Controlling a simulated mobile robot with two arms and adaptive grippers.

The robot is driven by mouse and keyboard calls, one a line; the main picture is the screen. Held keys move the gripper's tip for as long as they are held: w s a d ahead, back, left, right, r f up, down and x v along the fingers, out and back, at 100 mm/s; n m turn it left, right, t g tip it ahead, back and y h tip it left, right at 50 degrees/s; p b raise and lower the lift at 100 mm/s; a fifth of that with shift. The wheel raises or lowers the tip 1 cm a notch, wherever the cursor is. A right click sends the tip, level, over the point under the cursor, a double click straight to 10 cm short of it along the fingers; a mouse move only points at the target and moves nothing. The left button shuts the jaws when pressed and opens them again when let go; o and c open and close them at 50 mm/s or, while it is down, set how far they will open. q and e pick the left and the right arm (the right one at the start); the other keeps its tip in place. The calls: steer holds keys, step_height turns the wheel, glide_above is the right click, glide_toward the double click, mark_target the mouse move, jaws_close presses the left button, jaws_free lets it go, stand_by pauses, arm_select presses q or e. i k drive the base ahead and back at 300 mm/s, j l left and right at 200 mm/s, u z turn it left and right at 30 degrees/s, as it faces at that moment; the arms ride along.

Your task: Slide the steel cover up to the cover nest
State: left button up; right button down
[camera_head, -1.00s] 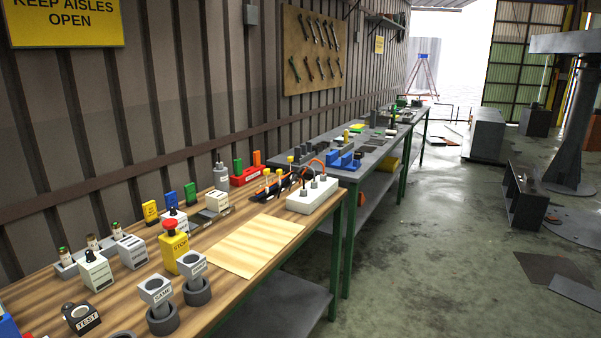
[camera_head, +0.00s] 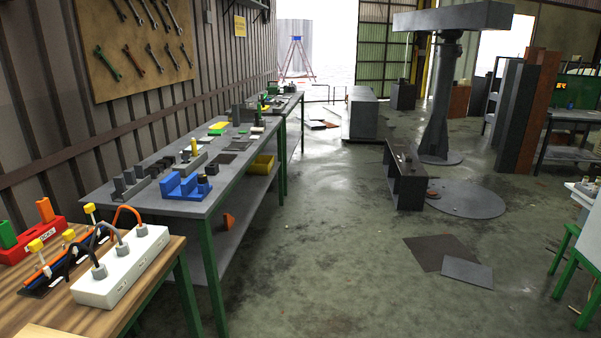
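Neither of my grippers is in view. I cannot single out the steel cover or the cover nest with certainty. A grey-topped bench (camera_head: 150,206) with green legs stands along the wall and carries a blue fixture (camera_head: 180,187), dark upright blocks (camera_head: 128,183), a flat dark plate (camera_head: 222,158) and a yellow-topped part (camera_head: 194,150). Farther along it are green and yellow pieces (camera_head: 218,127). These parts are small and hard to tell apart.
A wooden bench (camera_head: 150,285) at the near left holds a white box with cables (camera_head: 122,266) and a red block (camera_head: 30,240). Flat dark sheets (camera_head: 440,252) lie on the floor. A low dark stand (camera_head: 405,178) is at centre right. The floor between is clear.

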mark_target(223, 159)
steer(key=i+z, duration=0.1)
steer(key=i, duration=2.05)
